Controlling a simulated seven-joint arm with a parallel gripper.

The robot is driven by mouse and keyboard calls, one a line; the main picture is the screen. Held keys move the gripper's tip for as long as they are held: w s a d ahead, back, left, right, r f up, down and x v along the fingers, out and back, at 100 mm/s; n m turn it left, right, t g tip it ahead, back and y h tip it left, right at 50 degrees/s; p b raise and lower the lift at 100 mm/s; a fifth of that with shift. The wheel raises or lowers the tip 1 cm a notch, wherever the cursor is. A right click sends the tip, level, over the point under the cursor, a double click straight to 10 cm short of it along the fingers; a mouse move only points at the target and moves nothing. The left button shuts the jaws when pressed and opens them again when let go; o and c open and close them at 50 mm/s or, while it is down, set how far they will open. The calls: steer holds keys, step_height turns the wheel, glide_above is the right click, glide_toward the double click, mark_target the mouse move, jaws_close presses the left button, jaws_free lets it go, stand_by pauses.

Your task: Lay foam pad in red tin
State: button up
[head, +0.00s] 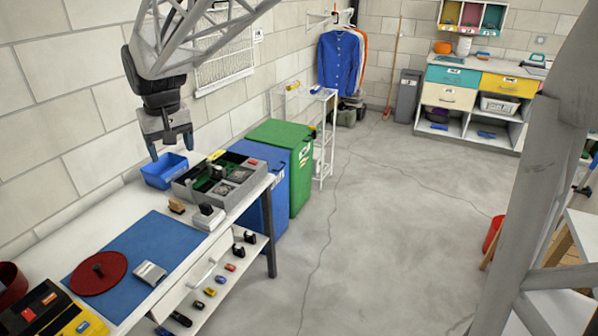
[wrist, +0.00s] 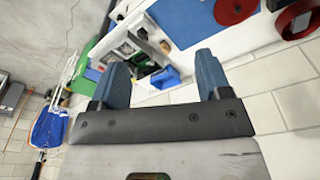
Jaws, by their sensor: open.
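A red round tin (head: 10,284) stands at the near left end of the workbench, cut by the picture edge; it also shows at the upper right of the wrist view (wrist: 297,20). A round red lid with a dark knob (head: 98,273) lies flat on the blue mat, apart from the tin. I cannot pick out the foam pad for certain; a small grey-white flat item (head: 150,273) lies on the mat's front edge. My gripper (head: 170,148) is open and empty, high above the far end of the bench, over the blue bin (head: 164,171).
A grey divided tray (head: 222,205) full of small items stands beside the blue bin. A yellow-black case (head: 48,312) is near the tin. The blue mat (head: 150,242) is mostly clear. The wall runs behind.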

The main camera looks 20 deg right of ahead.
steer(key=s+d+m, duration=0.2)
steer(key=s+d, duration=1.3)
steer(key=s+d+f+m, duration=0.1)
steer(key=s+d+f, duration=0.2)
steer(key=s, duration=0.5)
steer(key=s+d+f+t, duration=0.1)
steer(key=s+d+f, duration=0.3)
steer(key=s+d, duration=0.2)
steer(key=s, duration=0.2)
steer(key=shift+s+m+h, duration=0.35)
steer(key=shift+m+h, duration=0.05)
